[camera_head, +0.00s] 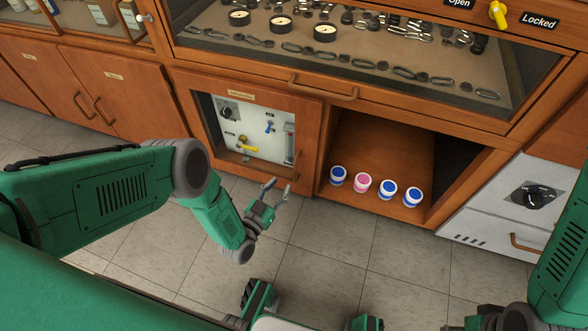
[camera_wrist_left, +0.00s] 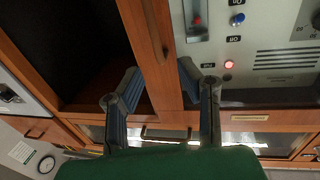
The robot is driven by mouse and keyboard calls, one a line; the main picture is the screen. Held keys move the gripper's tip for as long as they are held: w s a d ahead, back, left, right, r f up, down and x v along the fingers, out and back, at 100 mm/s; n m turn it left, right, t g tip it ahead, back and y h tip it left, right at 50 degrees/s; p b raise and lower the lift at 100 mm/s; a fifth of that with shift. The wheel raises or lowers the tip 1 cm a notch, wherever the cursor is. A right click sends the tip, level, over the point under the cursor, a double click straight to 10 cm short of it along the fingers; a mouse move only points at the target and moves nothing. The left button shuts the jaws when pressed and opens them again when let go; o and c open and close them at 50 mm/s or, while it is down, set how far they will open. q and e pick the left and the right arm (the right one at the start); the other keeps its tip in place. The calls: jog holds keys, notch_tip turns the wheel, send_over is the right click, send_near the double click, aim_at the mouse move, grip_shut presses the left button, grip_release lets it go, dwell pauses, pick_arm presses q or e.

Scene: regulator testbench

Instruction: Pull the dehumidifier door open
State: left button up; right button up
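A wood-framed door (camera_head: 307,130) surrounds a pale panel with knobs and switches; its label is too small to read, and I take it as the dehumidifier door. It looks shut. Its wooden handle sits on the edge beside the open compartment and shows in the left wrist view (camera_wrist_left: 155,30). My left gripper (camera_head: 277,187) is open and empty, in front of the door's lower right corner. In the left wrist view its fingers (camera_wrist_left: 155,80) are spread to either side of the handle's line, apparently apart from it. My right gripper's fingers are not visible.
An open compartment (camera_head: 370,150) right of the door holds jars, one a pink-lidded jar (camera_head: 362,183). A glass display case (camera_head: 350,60) with a drawer handle (camera_head: 322,88) juts above. A white appliance (camera_head: 500,205) stands at right. The tiled floor (camera_head: 320,245) in front is clear.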

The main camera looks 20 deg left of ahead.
aim_at(294, 168)
pick_arm(q)
jog(key=b+x, duration=0.1)
jog(key=x, duration=0.4)
jog(key=b+x, duration=0.1)
jog(key=x, duration=0.2)
jog(key=shift+s+d+b, duration=0.1)
jog(key=shift+d+b, duration=0.2)
jog(key=shift+b, duration=0.05)
jog(key=shift+w+a, duration=0.1)
jog(key=shift+w, duration=0.4)
grip_shut()
